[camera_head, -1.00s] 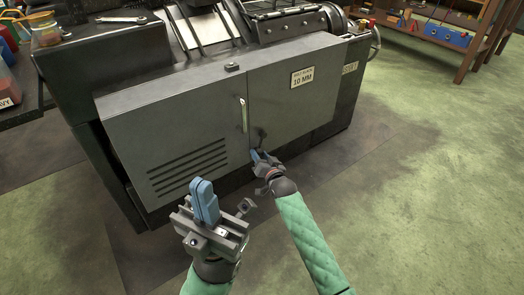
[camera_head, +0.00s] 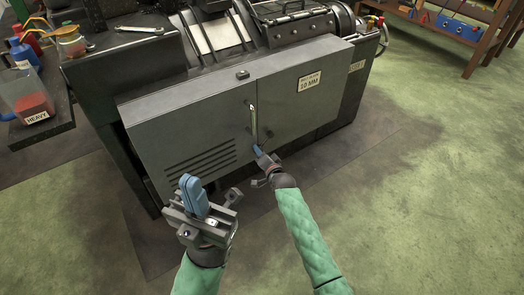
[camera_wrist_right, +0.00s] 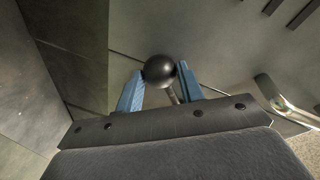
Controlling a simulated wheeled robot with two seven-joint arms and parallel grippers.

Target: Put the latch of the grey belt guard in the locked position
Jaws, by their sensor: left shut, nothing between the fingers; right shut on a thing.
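The grey belt guard (camera_head: 195,112) is a wide cabinet-like cover on the machine's front, with a seam down its middle. In the right wrist view, the latch's black ball knob (camera_wrist_right: 160,71) on a thin metal stem lies between the blue fingers of my right gripper (camera_wrist_right: 158,84), which is shut on it. In the head view this right gripper (camera_head: 259,152) is at the guard's lower middle, and the latch is mostly hidden there. My left gripper (camera_head: 194,190) is shut and empty, in front of the guard's vent slots, with its blue fingers pointing up.
A metal pull handle (camera_head: 253,122) stands on the guard just above my right gripper. A sign reading 10 MM (camera_head: 310,82) is on the right part. A bench with a bin marked HEAVY (camera_head: 34,108) is at left. The green floor (camera_head: 430,200) at right is clear.

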